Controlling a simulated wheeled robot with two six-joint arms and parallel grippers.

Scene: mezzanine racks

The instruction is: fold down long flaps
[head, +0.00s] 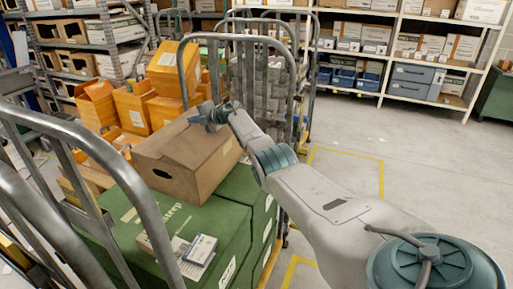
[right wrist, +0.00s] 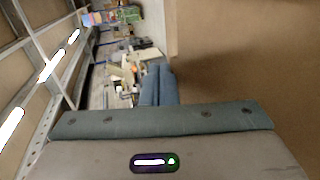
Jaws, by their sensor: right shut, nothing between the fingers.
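A brown cardboard box (head: 214,169) rests on green boxes (head: 208,222) in a cage trolley. Its upper side looks mostly covered, with a dark hand hole (head: 162,174) on one side; I cannot clearly tell how each flap lies. My right gripper (head: 203,117) is at the top far edge of the box, shut and empty; I cannot tell whether it touches the cardboard. In the right wrist view the closed fingers (right wrist: 158,84) are beside a large brown cardboard surface (right wrist: 245,55). My left gripper is out of view.
Grey trolley rails (head: 100,165) stand close at left, with another cage rail (head: 238,45) behind the box. Orange boxes (head: 133,108) are stacked beyond it. A small pack (head: 199,249) lies on the green boxes. The floor (head: 430,150) at right is clear.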

